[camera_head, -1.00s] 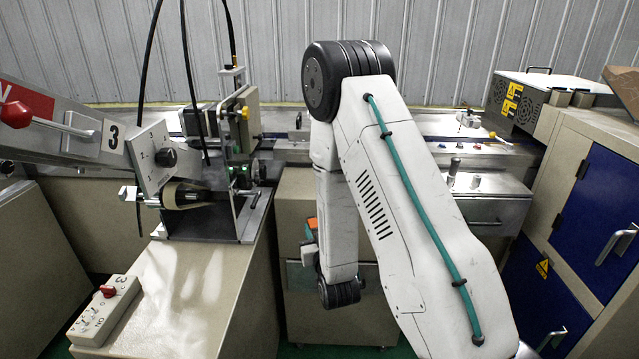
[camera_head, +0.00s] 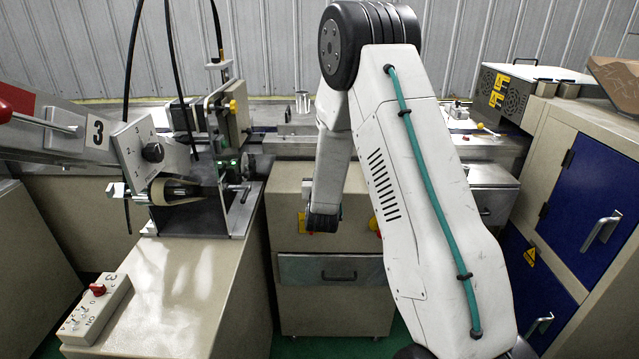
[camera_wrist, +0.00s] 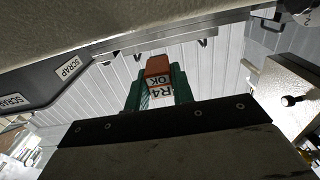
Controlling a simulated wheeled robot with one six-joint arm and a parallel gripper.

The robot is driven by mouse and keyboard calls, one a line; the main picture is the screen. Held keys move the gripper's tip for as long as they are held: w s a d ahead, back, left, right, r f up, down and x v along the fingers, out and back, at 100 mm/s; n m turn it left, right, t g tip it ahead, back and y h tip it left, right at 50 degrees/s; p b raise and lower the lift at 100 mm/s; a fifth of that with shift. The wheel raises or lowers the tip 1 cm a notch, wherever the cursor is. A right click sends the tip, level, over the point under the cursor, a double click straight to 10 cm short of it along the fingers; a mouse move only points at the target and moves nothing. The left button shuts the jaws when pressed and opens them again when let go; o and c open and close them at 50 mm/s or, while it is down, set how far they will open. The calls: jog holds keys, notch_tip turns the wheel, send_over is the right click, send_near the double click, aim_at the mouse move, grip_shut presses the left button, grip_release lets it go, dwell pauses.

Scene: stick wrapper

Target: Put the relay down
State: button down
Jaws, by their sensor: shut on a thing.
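The relay (camera_wrist: 158,66) is a small block with an orange-red end and a white face lettered "R4 OK", upside down in the wrist view. My gripper (camera_wrist: 158,88) is shut on it, with a green finger on each side. The relay's far end sticks out past the fingers, and nothing is seen touching it there. In the head view my wrist is in front of the beige cabinet, and the relay cannot be made out behind it.
In the head view a machine (camera_head: 215,150) stands left on a beige bench (camera_head: 185,280) with a switch box (camera_head: 93,305). A blue-doored cabinet (camera_head: 590,200) stands right.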

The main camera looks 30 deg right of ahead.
jog(key=shift+w+d+f, duration=0.1)
jog(key=shift+w+d, duration=0.05)
jog(key=shift+w, duration=0.85)
jog(key=shift+w+f, duration=0.1)
jog(key=shift+f, duration=1.65)
jog(key=shift+f, duration=0.1)
jog(key=c, duration=1.2)
grip_release()
